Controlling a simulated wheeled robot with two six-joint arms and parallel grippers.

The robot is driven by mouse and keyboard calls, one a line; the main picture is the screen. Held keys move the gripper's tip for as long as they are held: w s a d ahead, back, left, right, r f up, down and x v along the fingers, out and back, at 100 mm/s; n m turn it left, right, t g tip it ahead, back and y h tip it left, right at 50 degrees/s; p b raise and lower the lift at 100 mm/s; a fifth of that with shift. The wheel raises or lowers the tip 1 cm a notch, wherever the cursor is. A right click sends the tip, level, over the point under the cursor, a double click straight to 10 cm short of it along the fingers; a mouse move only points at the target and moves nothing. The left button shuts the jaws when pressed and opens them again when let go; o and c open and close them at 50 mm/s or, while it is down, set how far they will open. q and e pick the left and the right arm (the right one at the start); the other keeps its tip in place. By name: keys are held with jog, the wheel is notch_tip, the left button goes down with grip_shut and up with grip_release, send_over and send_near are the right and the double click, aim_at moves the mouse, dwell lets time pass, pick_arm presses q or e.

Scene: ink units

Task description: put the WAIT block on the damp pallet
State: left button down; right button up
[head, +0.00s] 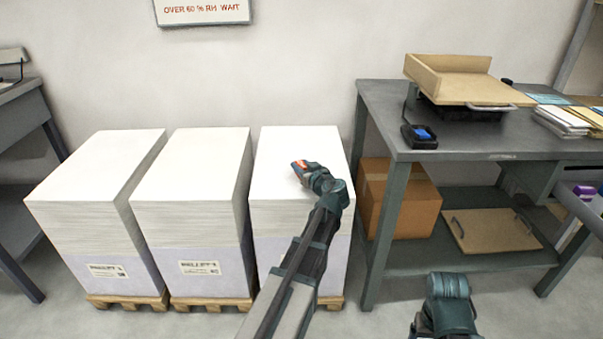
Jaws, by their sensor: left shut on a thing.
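My left gripper (307,173) is shut on a small block with a red-orange face (301,164) and a blue edge, which I take as the WAIT block; no lettering on it is readable. The block is at the white top of the right paper pallet (290,145); I cannot tell whether it touches. The middle pallet (200,150) and left pallet (105,160) have bare white tops. Nothing visible marks which pallet is damp. My right arm shows at the bottom right, but its fingers do not.
A wall sign (202,10) reads "OVER 60 % RH WAIT". A grey workbench (385,98) stands close right of the pallets, with a handheld device (419,136) and a wooden tray (465,85) on it. A cardboard box (408,200) sits on its lower shelf.

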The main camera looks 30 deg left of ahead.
pick_arm(q)
jog(key=shift+f, duration=0.2)
jog(key=c, duration=0.5)
grip_release()
jog(key=shift+r, duration=0.2)
jog(key=p+v, duration=0.2)
jog(key=v, duration=1)
jog(key=shift+p, duration=0.35)
